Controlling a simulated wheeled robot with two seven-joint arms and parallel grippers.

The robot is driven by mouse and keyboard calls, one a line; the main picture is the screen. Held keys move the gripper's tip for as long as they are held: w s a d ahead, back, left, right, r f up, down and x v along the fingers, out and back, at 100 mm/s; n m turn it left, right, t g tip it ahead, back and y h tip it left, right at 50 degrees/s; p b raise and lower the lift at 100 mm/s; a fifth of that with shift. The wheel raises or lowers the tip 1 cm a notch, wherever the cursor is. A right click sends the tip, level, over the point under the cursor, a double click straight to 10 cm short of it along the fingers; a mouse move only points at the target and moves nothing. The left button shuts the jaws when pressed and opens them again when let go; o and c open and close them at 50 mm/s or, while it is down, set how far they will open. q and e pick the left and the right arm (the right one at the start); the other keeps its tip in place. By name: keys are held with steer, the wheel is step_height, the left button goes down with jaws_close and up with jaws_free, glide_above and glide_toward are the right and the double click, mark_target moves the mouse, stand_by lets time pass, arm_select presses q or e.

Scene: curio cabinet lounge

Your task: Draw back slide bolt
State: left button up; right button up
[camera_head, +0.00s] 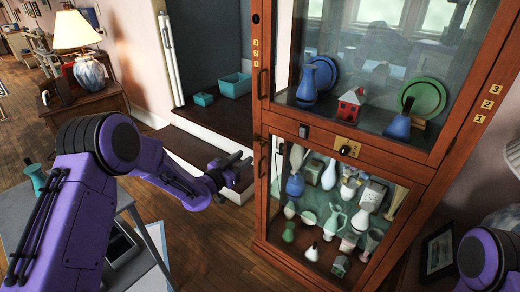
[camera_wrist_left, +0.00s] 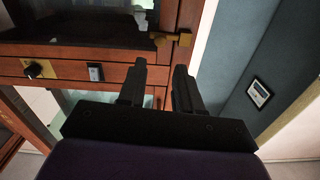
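The tall wooden cabinet (camera_head: 400,162) has an upper and a lower glass door, both looking shut. A small brass fitting (camera_wrist_left: 180,38), possibly the slide bolt, shows beyond my fingers in the left wrist view. I cannot tell its exact position or its match in the head view. A brass plate with a black knob (camera_head: 346,147) and a small grey block (camera_head: 303,130) sit on the rail between the doors; the block also shows in the left wrist view (camera_wrist_left: 95,72). My left gripper (camera_head: 238,162) is open and empty, left of the cabinet; its fingers (camera_wrist_left: 160,66) are apart. My right gripper is out of view.
Vases and plates stand behind the cabinet glass. Left of the cabinet is a dark alcove with teal boxes (camera_head: 235,84). A lamp (camera_head: 82,45) stands on a wooden side table at the far left. A framed picture (camera_head: 437,250) is at lower right.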

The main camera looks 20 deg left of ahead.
mark_target(262, 145)
arm_select(q)
steer(key=x, duration=1)
steer(key=shift+f+p, duration=0.15)
steer(key=shift+p, duration=0.2)
